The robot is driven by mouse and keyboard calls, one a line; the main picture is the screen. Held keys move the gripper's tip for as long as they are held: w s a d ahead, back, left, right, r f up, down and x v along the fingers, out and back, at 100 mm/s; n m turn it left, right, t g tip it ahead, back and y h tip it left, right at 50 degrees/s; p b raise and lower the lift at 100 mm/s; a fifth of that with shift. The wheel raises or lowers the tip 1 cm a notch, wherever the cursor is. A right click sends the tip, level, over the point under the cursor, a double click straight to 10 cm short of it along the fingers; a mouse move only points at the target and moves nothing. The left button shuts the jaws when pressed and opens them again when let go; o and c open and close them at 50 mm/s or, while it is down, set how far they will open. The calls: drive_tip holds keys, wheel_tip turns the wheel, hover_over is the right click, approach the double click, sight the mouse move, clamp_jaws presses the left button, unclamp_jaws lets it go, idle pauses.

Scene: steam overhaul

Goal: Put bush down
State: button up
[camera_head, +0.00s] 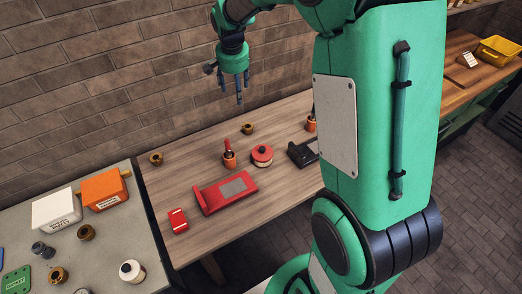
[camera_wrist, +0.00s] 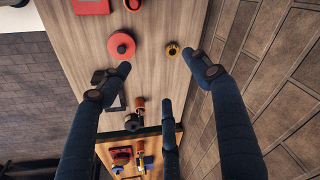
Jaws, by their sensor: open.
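Several brass-brown bushes show in the head view. One bush (camera_head: 248,127) stands on the wooden table near the wall, and what looks like the same bush shows in the wrist view (camera_wrist: 172,49). Another bush (camera_head: 156,158) stands at the table's far left corner. Two more, one (camera_head: 86,232) and another (camera_head: 58,275), are on the grey bench at left. My gripper (camera_head: 237,90) is raised above the far side of the wooden table, fingers pointing down. Its fingers (camera_wrist: 160,75) are spread in the wrist view, with nothing held between them.
The wooden table (camera_head: 165,215) also holds a red round pot (camera_head: 262,157), an orange cup (camera_head: 229,160), a red tray-like item (camera_head: 225,193), a small red box (camera_head: 178,220) and a black device (camera_head: 303,153). White (camera_head: 56,210) and orange (camera_head: 103,190) boxes stand on the grey bench. A brick wall runs behind.

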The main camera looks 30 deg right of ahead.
drive_tip(key=s+a+r+n+t, duration=0.1)
drive_tip(key=s+a+r+n, duration=0.1)
drive_tip(key=s+a+r, duration=0.5)
drive_tip(key=s+r+n+t, duration=0.15)
drive_tip(key=s+r, duration=0.35)
drive_tip(key=s, duration=0.6)
drive_tip(key=s+a+n, duration=0.2)
drive_tip(key=s, duration=0.8)
drive_tip(key=s+a+n+y, duration=0.1)
drive_tip(key=s+a+n, duration=0.2)
drive_tip(key=s, duration=0.7)
drive_tip(key=shift+t, duration=0.35)
drive_tip(key=shift+o, duration=0.3)
drive_tip(key=shift+n, duration=0.25)
